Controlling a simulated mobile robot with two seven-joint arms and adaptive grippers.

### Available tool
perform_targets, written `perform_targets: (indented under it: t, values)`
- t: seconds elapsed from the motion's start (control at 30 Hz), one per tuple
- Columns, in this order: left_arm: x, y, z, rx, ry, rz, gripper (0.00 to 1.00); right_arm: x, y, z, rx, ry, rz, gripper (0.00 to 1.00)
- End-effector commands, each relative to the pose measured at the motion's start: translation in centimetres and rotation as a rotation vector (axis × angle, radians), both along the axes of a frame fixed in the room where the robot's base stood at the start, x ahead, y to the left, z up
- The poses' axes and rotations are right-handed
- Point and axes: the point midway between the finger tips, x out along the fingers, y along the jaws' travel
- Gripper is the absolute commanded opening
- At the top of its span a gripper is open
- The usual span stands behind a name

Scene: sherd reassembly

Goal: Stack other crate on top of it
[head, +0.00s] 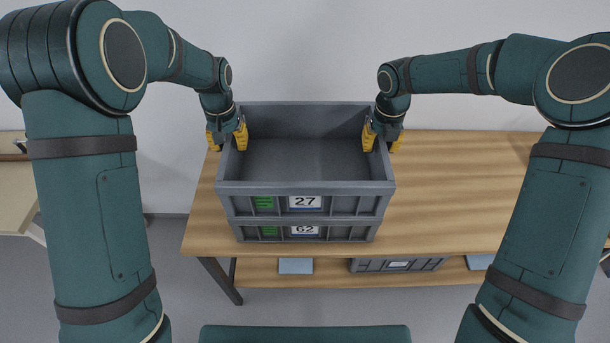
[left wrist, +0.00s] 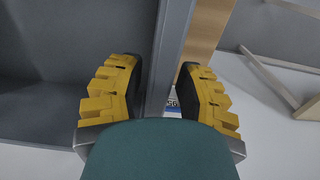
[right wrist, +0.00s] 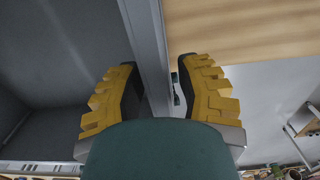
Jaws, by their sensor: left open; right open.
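A grey crate labelled 27 (head: 305,188) sits on top of a grey crate labelled 62 (head: 305,232) on the wooden table. The upper crate is empty and looks level and lined up with the lower one. My left gripper (head: 227,135) is open, its yellow fingers on either side of the upper crate's left wall; that wall also shows between them in the left wrist view (left wrist: 170,55). My right gripper (head: 382,137) is open around the right wall, which shows between its fingers in the right wrist view (right wrist: 149,50). The lower crate's inside is hidden.
The wooden table (head: 465,190) is clear to the right of the crates, with a narrow strip on the left. Another grey crate (head: 398,265) and blue items (head: 296,266) lie on the shelf below. A pale wall stands behind.

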Motion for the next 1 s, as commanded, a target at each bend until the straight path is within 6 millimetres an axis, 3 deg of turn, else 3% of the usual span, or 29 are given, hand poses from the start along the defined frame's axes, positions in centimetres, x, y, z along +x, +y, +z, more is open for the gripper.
perform_targets:
  t: [0.17,0.6,0.87,1.0]
  values:
    - [0.0,0.0,1.4,-0.001,-0.002,0.000,0.35,0.0,0.0,0.0,0.000,0.000,0.000,0.35]
    - [0.0,0.0,9.8,-0.001,-0.005,0.000,0.35,0.0,0.0,0.0,0.000,0.000,0.000,0.35]
    - [0.0,0.0,11.9,0.000,-0.002,0.000,0.35,0.0,0.0,0.1,0.000,0.000,0.000,0.35]
    - [0.0,0.0,12.1,0.000,-0.001,0.000,0.35,0.1,0.0,1.3,0.000,-0.004,0.000,0.35]
